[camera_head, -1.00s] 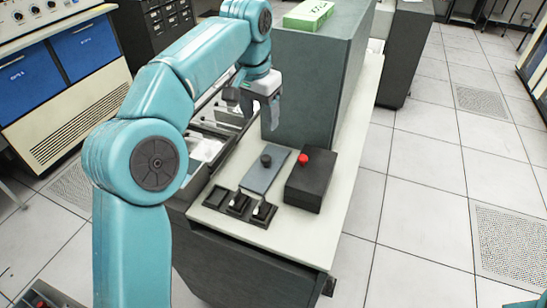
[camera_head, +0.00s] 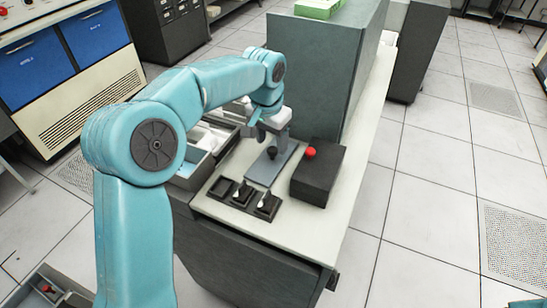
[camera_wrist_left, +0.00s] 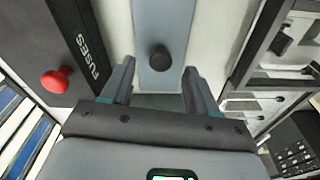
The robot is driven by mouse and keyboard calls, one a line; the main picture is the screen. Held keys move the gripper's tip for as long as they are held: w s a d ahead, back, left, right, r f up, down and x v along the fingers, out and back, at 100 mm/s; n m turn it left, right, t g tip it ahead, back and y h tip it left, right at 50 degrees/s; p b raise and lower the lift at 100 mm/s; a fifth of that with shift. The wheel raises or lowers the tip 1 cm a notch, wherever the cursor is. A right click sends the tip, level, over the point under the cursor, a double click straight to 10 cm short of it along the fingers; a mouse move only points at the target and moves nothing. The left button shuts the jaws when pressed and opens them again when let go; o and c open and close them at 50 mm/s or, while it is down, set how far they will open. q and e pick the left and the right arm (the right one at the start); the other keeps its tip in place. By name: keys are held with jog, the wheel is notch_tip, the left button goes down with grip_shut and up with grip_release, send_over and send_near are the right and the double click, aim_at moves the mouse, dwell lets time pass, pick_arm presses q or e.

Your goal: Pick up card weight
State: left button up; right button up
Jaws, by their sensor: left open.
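The card weight (camera_head: 262,176) is a flat blue-grey plate with a black knob, lying on the pale counter top. In the left wrist view the card weight (camera_wrist_left: 160,18) runs up the middle, its round black knob between and just beyond the fingertips. My left gripper (camera_head: 272,134) is above the far part of the plate, partly hiding it. Its two fingers show apart and empty in the left wrist view (camera_wrist_left: 157,78). I cannot tell its exact height above the plate. My right gripper is not in view.
A black fuse box (camera_head: 319,178) with a red knob stands close right of the plate. An open tray (camera_head: 196,172) is at the left. A tall grey-green cabinet (camera_head: 325,60) stands behind, with a green box (camera_head: 318,8) on top.

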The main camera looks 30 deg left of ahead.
aim_at(272, 149)
pick_arm(q)
notch_tip(272, 149, down, 3)
jog(key=shift+a+r, duration=0.1)
jog(key=shift+r, duration=0.05)
jog(key=shift+f, duration=0.3)
jog(key=shift+w+f, duration=0.15)
jog(key=shift+w, duration=0.05)
jog(key=shift+s, duration=0.1)
jog(key=c, duration=1.1)
